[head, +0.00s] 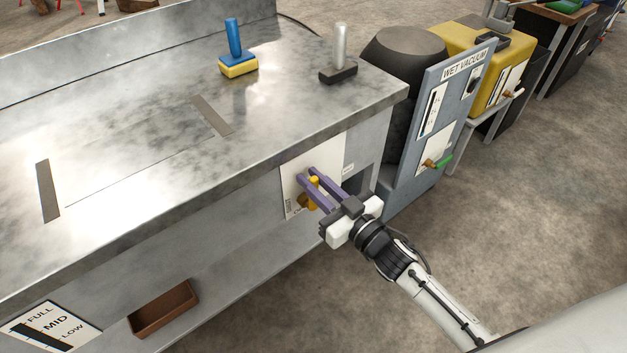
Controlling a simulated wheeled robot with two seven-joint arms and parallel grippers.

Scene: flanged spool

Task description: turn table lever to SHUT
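The table lever has a yellow handle (314,181) and a brass-coloured hub (304,201). It is mounted on a white plate (290,189) on the table's front face, near the right corner. My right gripper (311,176) reaches in from the lower right, its two purple fingers at the plate. The yellow handle shows between the fingers. I cannot tell whether they press on it or stand slightly apart. The fingers and gripper body hide part of the lever and the plate's lettering, so I cannot read the lever's setting. My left gripper is not in view.
The metal table (120,130) carries a blue-and-yellow handled tool (236,52) and a grey-handled one (339,58). A wet vacuum panel (432,125) with a green-tipped lever stands to the right. A brown bin (165,308) and level sign (50,326) are lower left. Floor is clear at right.

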